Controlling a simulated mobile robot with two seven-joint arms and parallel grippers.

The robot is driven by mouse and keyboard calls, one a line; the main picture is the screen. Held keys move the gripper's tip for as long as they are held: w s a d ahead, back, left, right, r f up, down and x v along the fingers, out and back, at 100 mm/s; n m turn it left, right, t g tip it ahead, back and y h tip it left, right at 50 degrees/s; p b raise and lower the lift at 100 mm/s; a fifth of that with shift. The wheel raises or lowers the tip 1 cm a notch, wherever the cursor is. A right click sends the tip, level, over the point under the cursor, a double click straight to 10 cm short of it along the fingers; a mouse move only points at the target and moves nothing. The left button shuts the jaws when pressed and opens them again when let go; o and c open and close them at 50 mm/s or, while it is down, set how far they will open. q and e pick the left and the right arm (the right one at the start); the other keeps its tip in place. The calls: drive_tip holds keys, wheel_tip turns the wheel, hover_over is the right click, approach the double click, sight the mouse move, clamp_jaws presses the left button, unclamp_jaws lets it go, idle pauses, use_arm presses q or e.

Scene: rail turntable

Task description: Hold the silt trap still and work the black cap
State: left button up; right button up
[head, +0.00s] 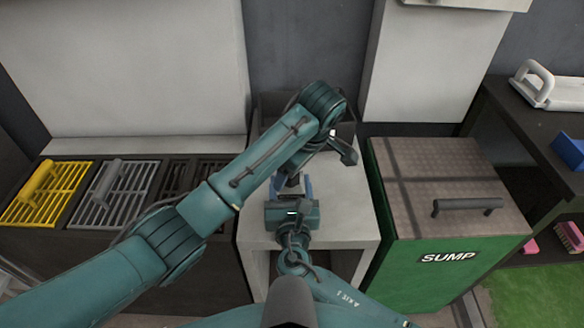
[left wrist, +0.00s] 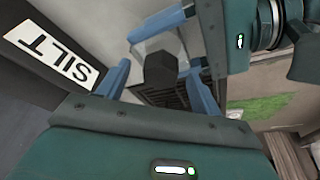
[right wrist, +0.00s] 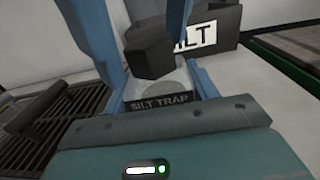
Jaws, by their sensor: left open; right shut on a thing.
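The silt trap shows in the right wrist view as a pale body with a dark "SILT TRAP" label (right wrist: 160,103). My right gripper (right wrist: 162,82) is shut on it, one blue finger on each side. The black cap (right wrist: 148,52), dark and faceted, stands above the trap. In the left wrist view the cap (left wrist: 160,70) lies between the open fingers of my left gripper (left wrist: 160,80), with gaps showing beside it. In the head view my right gripper (head: 291,190) is over the pale stand, and my left forearm hides most of the left gripper and the trap.
A dark box with a SILT label (right wrist: 200,35) stands behind the trap. A green SUMP box (head: 440,262) with a handled lid is to the right. Grates, one yellow (head: 45,190), lie to the left. The front of the pale stand (head: 345,225) has some free room.

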use_arm(q)
drive_tip(key=m+t+h, duration=0.1)
drive_tip(key=m, duration=0.4)
drive_tip(key=shift+s+a, duration=0.1)
drive_tip(key=m, duration=0.2)
drive_tip(key=m+h, duration=0.1)
drive_tip(key=m, duration=0.2)
drive_tip(key=shift+h, duration=0.3)
drive_tip(key=shift+a, duration=0.1)
drive_tip(key=shift+c, duration=0.5)
drive_tip(key=c, duration=1.2)
drive_tip(key=shift+o, duration=0.2)
drive_tip(key=shift+n, duration=1.1)
drive_tip(key=n+y, duration=0.1)
drive_tip(key=n, duration=0.2)
drive_tip(key=shift+d, duration=0.2)
drive_tip(key=shift+a+n+y, duration=0.1)
drive_tip(key=shift+n+y, duration=0.2)
drive_tip(key=shift+n, duration=0.1)
